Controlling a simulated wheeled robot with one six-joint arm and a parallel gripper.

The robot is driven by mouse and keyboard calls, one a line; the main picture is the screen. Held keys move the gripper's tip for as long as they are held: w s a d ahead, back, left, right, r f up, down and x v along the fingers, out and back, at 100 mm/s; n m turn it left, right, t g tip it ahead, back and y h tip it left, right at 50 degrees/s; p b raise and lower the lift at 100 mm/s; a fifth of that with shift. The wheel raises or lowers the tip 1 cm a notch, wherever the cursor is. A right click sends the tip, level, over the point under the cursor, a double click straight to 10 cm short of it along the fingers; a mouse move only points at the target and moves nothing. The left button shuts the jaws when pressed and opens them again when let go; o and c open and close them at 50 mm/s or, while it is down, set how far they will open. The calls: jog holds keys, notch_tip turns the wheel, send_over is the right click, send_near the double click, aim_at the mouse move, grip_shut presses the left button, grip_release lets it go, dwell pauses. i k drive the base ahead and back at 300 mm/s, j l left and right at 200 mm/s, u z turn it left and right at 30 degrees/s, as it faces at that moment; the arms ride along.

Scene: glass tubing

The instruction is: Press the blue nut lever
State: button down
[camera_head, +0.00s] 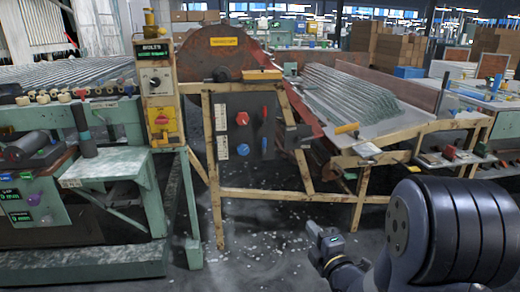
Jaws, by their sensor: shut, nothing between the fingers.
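My gripper (322,240) is at the lower right, in front of the bench and below the panel. It is shut and empty, and apart from the bench.
A wooden-framed bench (290,195) carries glass tubes (352,95) on a sloping tray. A yellow control box (158,90) with a lit display stands to its left. A green machine (110,165) fills the left side. The floor (262,240) before the bench is open, with scattered bits.

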aim_at(263, 152)
jog(key=i+j+z, duration=0.15)
jog(key=i+j, duration=0.5)
jog(key=i+j+z, duration=0.15)
jog(key=i+j, duration=0.45)
jog(key=j, duration=0.2)
